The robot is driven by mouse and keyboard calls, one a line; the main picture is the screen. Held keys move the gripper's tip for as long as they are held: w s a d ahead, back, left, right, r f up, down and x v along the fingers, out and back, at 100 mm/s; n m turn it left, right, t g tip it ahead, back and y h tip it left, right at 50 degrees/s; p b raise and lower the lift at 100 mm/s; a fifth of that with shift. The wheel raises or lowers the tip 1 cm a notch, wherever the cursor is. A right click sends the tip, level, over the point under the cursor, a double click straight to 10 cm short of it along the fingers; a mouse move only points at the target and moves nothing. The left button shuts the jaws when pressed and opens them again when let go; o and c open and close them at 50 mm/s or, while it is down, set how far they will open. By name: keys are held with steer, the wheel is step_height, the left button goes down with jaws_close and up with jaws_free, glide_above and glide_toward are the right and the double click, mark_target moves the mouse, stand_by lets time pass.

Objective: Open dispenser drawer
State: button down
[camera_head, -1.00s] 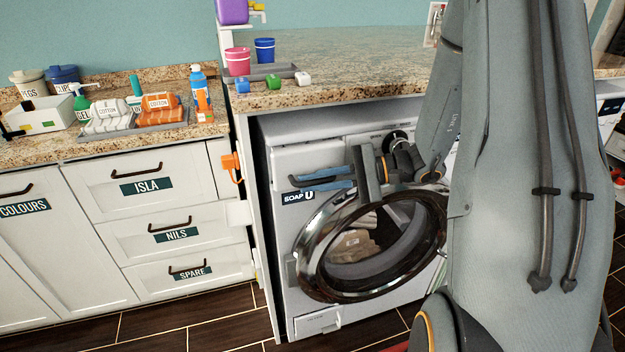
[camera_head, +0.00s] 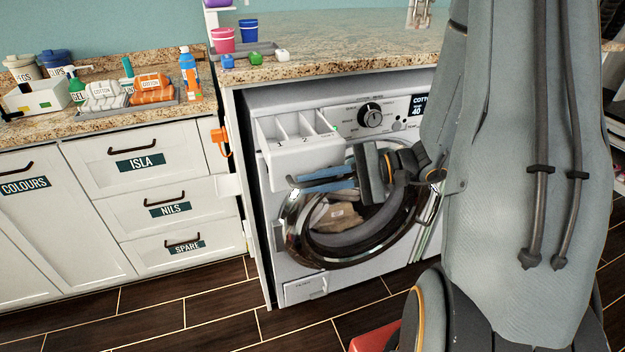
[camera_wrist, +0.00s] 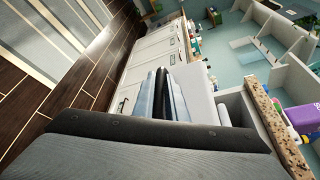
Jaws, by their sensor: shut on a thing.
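The dispenser drawer (camera_head: 285,160) is at the upper left of the white washing machine (camera_head: 300,260). It stands pulled out, with its open-topped compartments showing. In the wrist view, the gripper's blue fingers (camera_wrist: 163,80) lie against a white panel that looks like the drawer front (camera_wrist: 198,85).
The round glass door (camera_head: 300,250) is just below the fingers, with laundry (camera_head: 338,217) visible behind it. The granite counter (camera_head: 330,62) overhangs the machine. An orange hook (camera_head: 220,137) sits on the cabinet side at left. The floor in front is clear.

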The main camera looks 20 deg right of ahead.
steer(key=shift+f, duration=0.1)
steer(key=c, duration=1.8)
jaws_free()
steer(key=b+v, duration=0.1)
steer(key=v, duration=0.6)
steer(key=shift+s+d, duration=0.1)
steer(key=shift+d, duration=0.3)
